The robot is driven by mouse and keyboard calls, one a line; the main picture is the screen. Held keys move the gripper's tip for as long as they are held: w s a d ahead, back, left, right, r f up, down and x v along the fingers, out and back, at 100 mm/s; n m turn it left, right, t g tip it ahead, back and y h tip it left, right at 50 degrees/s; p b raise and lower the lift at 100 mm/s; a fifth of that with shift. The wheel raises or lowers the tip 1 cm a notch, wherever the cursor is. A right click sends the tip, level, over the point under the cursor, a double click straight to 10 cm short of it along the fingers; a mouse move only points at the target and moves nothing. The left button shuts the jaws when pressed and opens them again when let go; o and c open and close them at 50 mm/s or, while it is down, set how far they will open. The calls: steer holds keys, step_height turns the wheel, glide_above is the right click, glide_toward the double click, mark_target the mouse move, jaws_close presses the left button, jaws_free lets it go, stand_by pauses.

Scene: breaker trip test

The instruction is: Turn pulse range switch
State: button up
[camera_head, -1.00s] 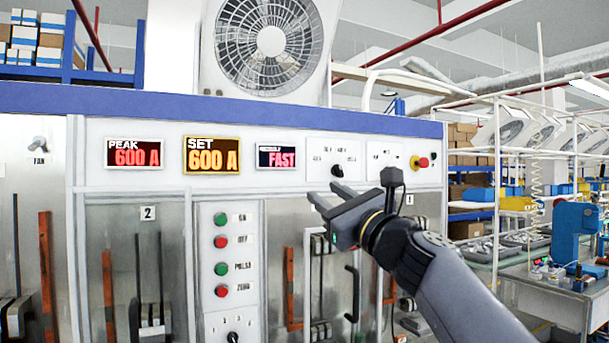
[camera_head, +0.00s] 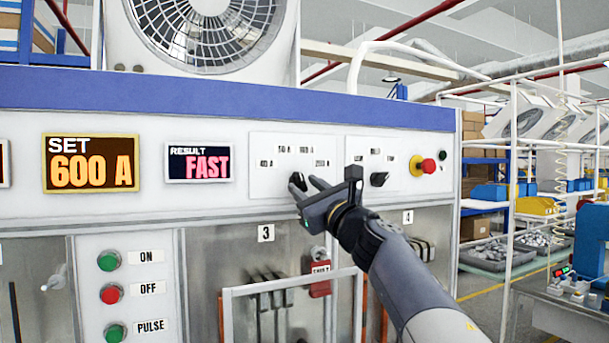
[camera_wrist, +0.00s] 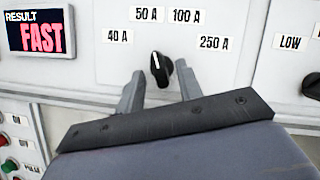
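A black rotary switch (camera_head: 297,180) sits on a white panel, with labels 40 A, 50 A, 100 A and 250 A around it. In the wrist view the same switch (camera_wrist: 161,69) has its white pointer line tilted slightly left, toward 50 A. My gripper (camera_head: 308,187) is at this switch, fingers pointing at the panel. In the wrist view its open fingers (camera_wrist: 160,84) stand on either side of the knob, with a gap at the left; contact at the right cannot be told. A second black knob (camera_head: 379,179) is on the panel to the right, by a LOW label (camera_wrist: 290,42).
A red emergency button (camera_head: 427,166) on a yellow base sits further right. The RESULT display (camera_head: 199,163) reads FAST and the SET display (camera_head: 91,163) reads 600 A. Push buttons (camera_head: 109,294) and a white frame (camera_head: 230,310) are below.

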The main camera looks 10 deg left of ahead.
steer(key=shift+w+a+r, duration=0.15)
steer(key=shift+w+a, duration=0.3)
steer(key=shift+w, duration=0.05)
steer(key=shift+c, duration=0.5)
jaws_close()
